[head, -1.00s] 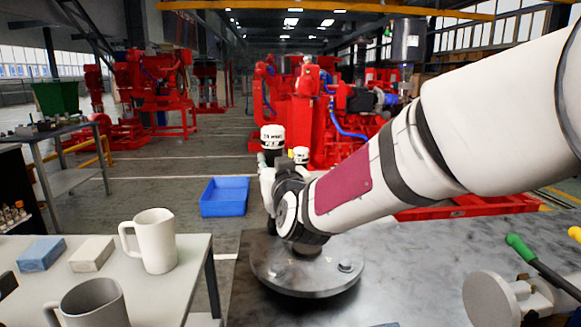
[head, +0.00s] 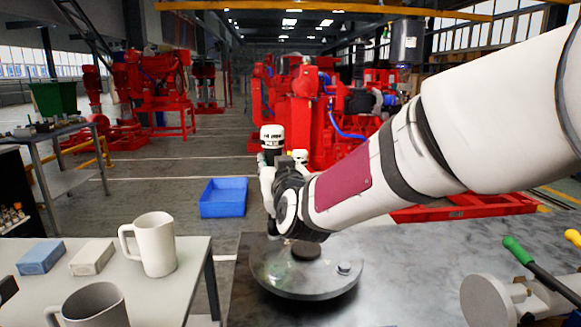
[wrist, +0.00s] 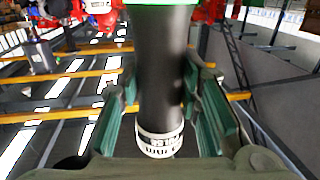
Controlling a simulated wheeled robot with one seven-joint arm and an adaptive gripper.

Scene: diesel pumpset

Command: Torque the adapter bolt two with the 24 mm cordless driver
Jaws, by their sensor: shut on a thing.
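The cordless driver (wrist: 160,70) is a black cylinder with a white printed band and a green edge at the top of the wrist view. My gripper (wrist: 164,108) is shut on it, with one green finger on each side. In the head view the driver's white-banded dark end (head: 272,137) shows just left of my wrist, above the table. The adapter (head: 290,289) is a round grey metal disc on the table, below my wrist. A bolt (head: 343,268) shows on its right side, and a dark round hub (head: 306,251) near its middle. My wrist hides the disc's back; the driver's working end is unclear.
A side table (head: 190,290) at left holds a white mug (head: 155,246), a grey mug (head: 92,306) and two blocks. A blue bin (head: 224,197) is on the floor behind. Green- and yellow-handled tools (head: 530,262) are at right. The dark tabletop (head: 410,270) between is clear.

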